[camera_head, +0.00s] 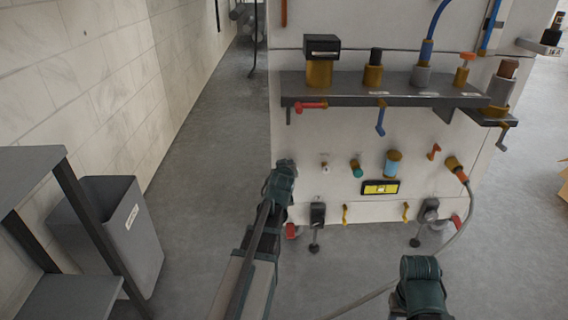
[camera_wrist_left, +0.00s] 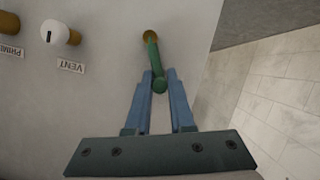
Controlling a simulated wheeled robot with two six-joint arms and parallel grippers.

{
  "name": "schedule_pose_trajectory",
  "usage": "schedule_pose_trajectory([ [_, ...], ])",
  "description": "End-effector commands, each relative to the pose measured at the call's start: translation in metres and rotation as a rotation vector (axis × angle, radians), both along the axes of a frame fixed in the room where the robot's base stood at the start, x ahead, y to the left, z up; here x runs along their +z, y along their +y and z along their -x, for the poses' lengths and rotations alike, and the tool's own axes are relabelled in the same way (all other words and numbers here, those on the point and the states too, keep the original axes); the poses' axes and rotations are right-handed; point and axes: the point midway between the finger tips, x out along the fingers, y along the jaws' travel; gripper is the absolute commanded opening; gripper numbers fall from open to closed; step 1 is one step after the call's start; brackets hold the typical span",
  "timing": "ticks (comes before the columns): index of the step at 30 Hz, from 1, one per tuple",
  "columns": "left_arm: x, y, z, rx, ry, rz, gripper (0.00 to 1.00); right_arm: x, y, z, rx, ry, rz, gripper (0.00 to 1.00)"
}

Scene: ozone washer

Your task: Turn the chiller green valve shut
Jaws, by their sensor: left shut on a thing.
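The green valve handle (camera_wrist_left: 151,58) sticks out from a brass fitting (camera_wrist_left: 150,37) on the pale panel in the left wrist view. My left gripper (camera_wrist_left: 160,76) is shut on the handle's outer end, with its blue fingers on either side of it. In the head view my left gripper (camera_head: 284,168) is at the left edge of the machine front, and the wrist hides the green handle and the fingers. The teal end of my right arm (camera_head: 422,284) is at the lower right, away from the machine. Its fingers cannot be made out.
A white VENT knob (camera_wrist_left: 54,33) is left of the handle. The machine's shelf (camera_head: 350,88) juts out above, with levers hanging below it. A grey bin (camera_head: 138,235) and dark table (camera_head: 60,290) stand left. A grey hose (camera_head: 462,225) hangs at the right.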

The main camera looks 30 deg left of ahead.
Motion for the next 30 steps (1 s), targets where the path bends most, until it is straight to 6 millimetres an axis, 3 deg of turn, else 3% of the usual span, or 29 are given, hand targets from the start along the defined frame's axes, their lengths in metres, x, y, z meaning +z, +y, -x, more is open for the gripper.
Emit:
schedule_pose_trajectory([
  [15, 0.004, -0.017, -0.010, 0.004, 0.209, -0.330, 0.00, 0.010, 0.000, 0.000, 0.000, 0.001, 0.000, 0.50],
  [30, 0.005, -0.021, -0.012, 0.004, 0.272, -0.428, 0.00, 0.010, 0.000, 0.000, 0.000, 0.001, 0.000, 0.50],
])
